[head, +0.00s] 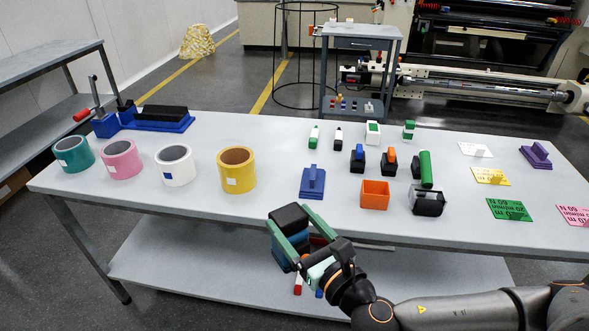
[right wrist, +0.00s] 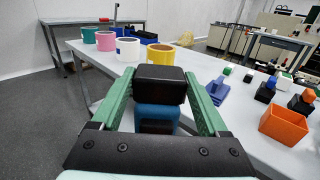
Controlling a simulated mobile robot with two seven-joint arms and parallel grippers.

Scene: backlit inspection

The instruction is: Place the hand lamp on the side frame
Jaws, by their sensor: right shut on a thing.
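My right gripper (head: 289,223) is shut on a block-shaped thing with a black top and a blue body, which I take as the hand lamp (head: 287,252). It is held off the table surface, and in the head view it overlaps the front edge of the long grey table (head: 250,205). In the right wrist view the lamp (right wrist: 158,84) sits between the two green fingers, black part toward the far side. Its lower part is hidden by the gripper. The side frame may be the grey metal-legged table (head: 50,60) at the left; I cannot tell for sure. My left gripper is out of view.
Teal, pink, white and yellow tape rolls (head: 236,170) stand on the table's left half. A purple-blue block (head: 313,182), an orange bin (head: 374,195) and a dark clear-sided box (head: 427,201) stand right of centre. Printed cards (head: 509,209) lie farther right. A lower shelf (head: 190,268) runs below.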

